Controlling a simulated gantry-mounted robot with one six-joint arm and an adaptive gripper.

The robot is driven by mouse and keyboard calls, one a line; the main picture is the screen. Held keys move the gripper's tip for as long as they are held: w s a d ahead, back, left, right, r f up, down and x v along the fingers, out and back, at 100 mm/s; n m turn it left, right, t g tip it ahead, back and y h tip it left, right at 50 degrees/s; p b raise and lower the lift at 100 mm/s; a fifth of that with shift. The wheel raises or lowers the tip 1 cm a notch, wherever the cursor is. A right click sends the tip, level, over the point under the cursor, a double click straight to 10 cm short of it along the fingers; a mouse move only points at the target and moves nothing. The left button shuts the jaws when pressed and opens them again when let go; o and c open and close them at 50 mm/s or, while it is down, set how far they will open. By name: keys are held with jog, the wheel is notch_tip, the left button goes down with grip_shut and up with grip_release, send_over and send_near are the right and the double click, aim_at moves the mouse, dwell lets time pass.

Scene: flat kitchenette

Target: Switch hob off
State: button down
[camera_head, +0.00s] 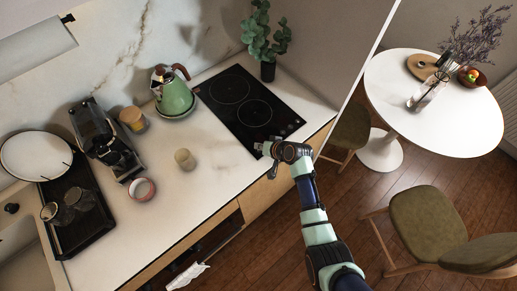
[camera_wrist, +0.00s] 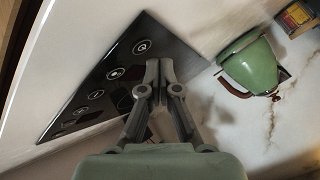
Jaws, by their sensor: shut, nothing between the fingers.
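The hob (camera_head: 250,108) is a black glass panel set in the white counter, with two ring-marked cooking zones. Its small controls (camera_head: 287,130) lie near the front right edge. In the wrist view the hob (camera_wrist: 125,55) shows several round, white-marked controls (camera_wrist: 117,73) in a row along one edge. My gripper (camera_head: 263,148) is at the front edge of the hob, left of the controls. In the wrist view my gripper (camera_wrist: 159,68) is shut and empty, its fingertips over the panel's corner area. I cannot tell whether they touch the glass.
A green kettle (camera_head: 174,95) stands left of the hob, and a potted plant (camera_head: 267,70) stands behind it. A beige cylinder (camera_head: 185,159), a coffee machine (camera_head: 105,140) and a black tray (camera_head: 77,215) are further left. The counter between cylinder and hob is clear.

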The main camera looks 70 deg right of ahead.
aim_at(260, 151)
notch_tip(260, 151, up, 6)
jog(key=p, duration=0.5)
dwell(0.6)
jog(key=w+a+r+n+t+y+p, duration=0.1)
jog(key=w+a+r+n+p, duration=0.4)
jog(key=a+r, duration=0.65)
jog(key=w+a+r+n+t+y+p, duration=0.1)
jog(key=w+a+r+n, duration=0.2)
jog(key=w+a+r, duration=0.6)
jog(key=s+a+r+n+t+p, duration=0.1)
jog(key=s+a+r+n, duration=0.1)
jog(key=a+r, duration=0.7)
jog(key=s+a+r+n+t+y+p, duration=0.1)
jog(key=s+a+r, duration=0.4)
jog(key=a, duration=0.8)
notch_tip(260, 151, up, 4)
jog(key=shift+s+a+f+n+p, duration=0.2)
jog(key=shift+n+p, duration=0.35)
jog(key=shift+n, duration=0.65)
